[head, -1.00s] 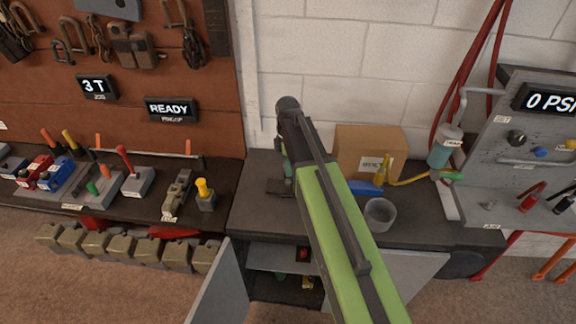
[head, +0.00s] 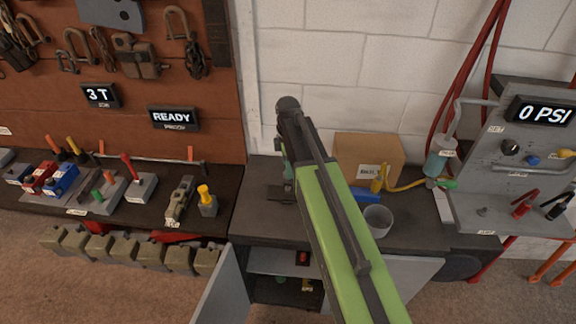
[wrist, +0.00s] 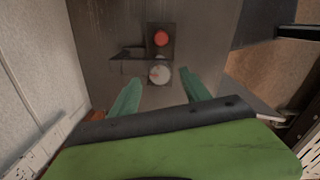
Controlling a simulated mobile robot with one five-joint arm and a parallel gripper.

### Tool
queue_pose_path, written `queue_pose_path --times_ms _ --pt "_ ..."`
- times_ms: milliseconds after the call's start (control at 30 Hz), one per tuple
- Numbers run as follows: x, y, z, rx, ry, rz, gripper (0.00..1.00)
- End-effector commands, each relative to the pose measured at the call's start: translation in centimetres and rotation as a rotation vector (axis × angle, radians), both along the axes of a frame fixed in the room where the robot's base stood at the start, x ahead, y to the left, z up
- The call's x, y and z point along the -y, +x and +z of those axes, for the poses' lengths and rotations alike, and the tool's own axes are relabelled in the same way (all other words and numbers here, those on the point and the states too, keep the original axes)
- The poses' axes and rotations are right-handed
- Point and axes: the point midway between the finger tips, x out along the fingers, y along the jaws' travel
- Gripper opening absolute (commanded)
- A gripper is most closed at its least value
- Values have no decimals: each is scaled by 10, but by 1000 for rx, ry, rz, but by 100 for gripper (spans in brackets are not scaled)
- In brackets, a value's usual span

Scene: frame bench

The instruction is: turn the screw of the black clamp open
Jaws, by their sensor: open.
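The black clamp (wrist: 130,54) shows in the wrist view as a dark fitting on the grey-brown bench top. A red round knob (wrist: 161,38) and a pale round disc (wrist: 160,75) line up on it; I cannot tell for sure which is the screw. My gripper (wrist: 159,80) is open, its two green fingers on either side below the pale disc, with nothing seen between them but the disc. Contact cannot be told. In the head view the clamp (head: 279,193) is a small dark shape on the bench, partly hidden by my arm.
The pressure panel (head: 490,190) is further right. A cabinet door (head: 222,292) hangs open below. Tools crowd the left bench.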

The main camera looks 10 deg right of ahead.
Motion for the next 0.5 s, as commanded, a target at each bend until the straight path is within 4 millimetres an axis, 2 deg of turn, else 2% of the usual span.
queue_pose_path --times_ms 33,500 --pt "0 0 23 0 0 0 55" --pt "0 0 123 0 0 0 55"
